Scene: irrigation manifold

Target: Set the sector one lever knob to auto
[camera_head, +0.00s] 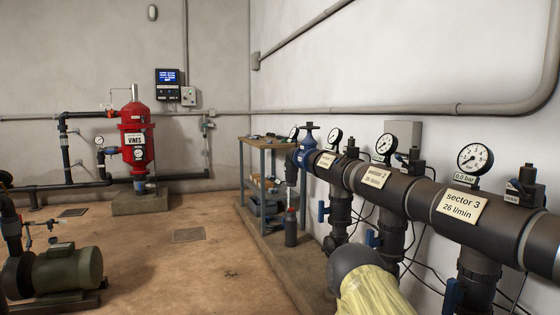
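The manifold pipe (412,196) runs along the right wall, from the near right to the middle of the view. The farthest of its three tags (326,160) is too small to read, and so is the middle tag (375,177). The nearest tag (462,207) reads "sector 3, 26 l/min". A small dark valve head (352,149) stands beside the farthest tag. A blue lever (322,211) hangs on the far branch below. I cannot make out a lever knob or its setting at sector one. My gripper is not in view.
A workbench (268,142) with tools stands beyond the manifold's far end. Pressure gauges (475,158) stand on the pipe. More blue levers (372,238) hang under it. A red filter tank (136,140) and a green pump (62,270) stand left. The middle floor is clear.

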